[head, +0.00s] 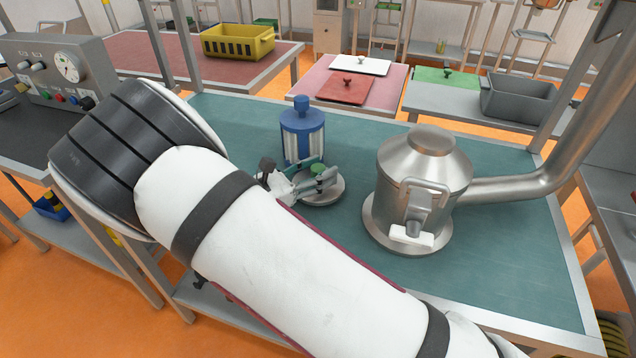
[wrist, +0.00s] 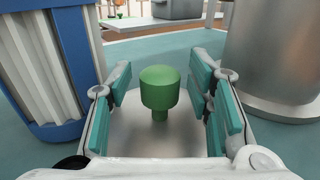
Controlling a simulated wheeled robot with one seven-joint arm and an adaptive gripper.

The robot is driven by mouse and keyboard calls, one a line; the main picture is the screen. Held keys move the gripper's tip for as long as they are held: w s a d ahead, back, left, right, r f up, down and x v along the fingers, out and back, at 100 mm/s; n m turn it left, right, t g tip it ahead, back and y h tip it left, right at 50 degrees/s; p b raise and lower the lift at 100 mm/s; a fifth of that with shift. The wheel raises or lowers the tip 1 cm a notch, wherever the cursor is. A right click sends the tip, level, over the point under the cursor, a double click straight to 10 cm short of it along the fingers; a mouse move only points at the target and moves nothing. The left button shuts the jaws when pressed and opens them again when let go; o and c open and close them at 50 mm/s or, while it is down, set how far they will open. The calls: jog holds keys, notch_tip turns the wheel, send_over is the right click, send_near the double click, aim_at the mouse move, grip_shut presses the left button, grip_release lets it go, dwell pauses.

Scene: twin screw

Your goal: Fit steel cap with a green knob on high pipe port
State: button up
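The steel cap (head: 325,194) is a round metal disc lying on the teal tabletop. Its green knob (wrist: 160,88) stands upright on a short stem in the middle. My gripper (wrist: 162,98) is open, with teal finger pads on both sides of the knob and visible gaps between pads and knob. In the head view my gripper (head: 318,172) is low over the cap and partly covers it. A large steel vessel (head: 424,170) stands to the right with a thick pipe (head: 530,188) leaving its right side. I cannot tell which part is the high pipe port.
A blue and silver canister (head: 302,136) stands close behind the cap, at the left in the wrist view. A grey control box (head: 58,70) with a gauge is at far left. The teal table (head: 500,270) is clear at the front right. Other tables stand behind.

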grip_shut()
jog(key=shift+r, duration=0.2)
